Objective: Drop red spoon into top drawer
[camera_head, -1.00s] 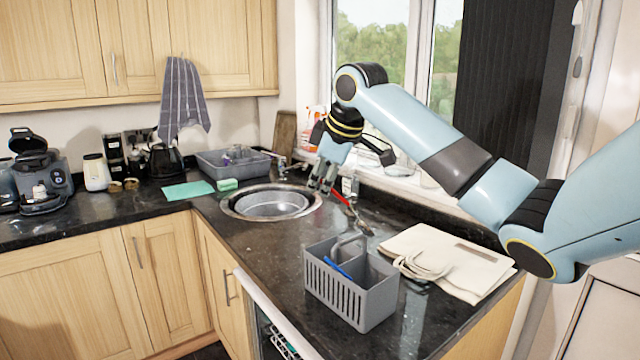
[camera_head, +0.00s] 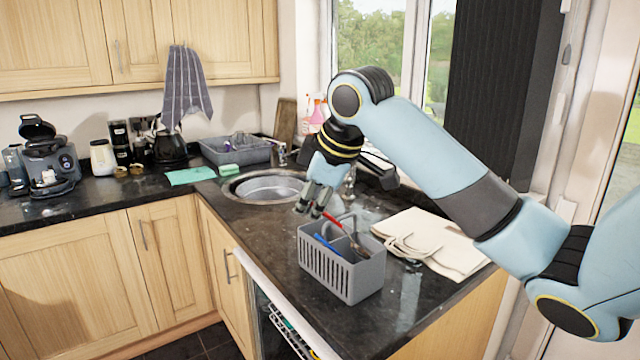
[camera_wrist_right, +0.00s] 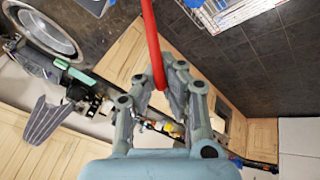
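My right gripper (camera_head: 312,209) is shut on the red spoon (camera_head: 331,220) by its handle, above the grey caddy (camera_head: 342,275) on the counter. The spoon slants down to the right, and its far end shows in front of the caddy's divider; I cannot tell whether it touches. In the right wrist view the red handle (camera_wrist_right: 153,42) runs between the fingers (camera_wrist_right: 160,85). No drawer is clearly identifiable. A white-edged opening under the counter shows a wire rack (camera_head: 284,330), also visible in the right wrist view (camera_wrist_right: 222,12). My left gripper is out of view.
A blue item (camera_head: 326,244) lies in the caddy. A cream cloth bag (camera_head: 432,243) lies to its right. A round sink (camera_head: 268,187) is behind, with a grey basin (camera_head: 236,150) beyond. The front counter left of the caddy is clear.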

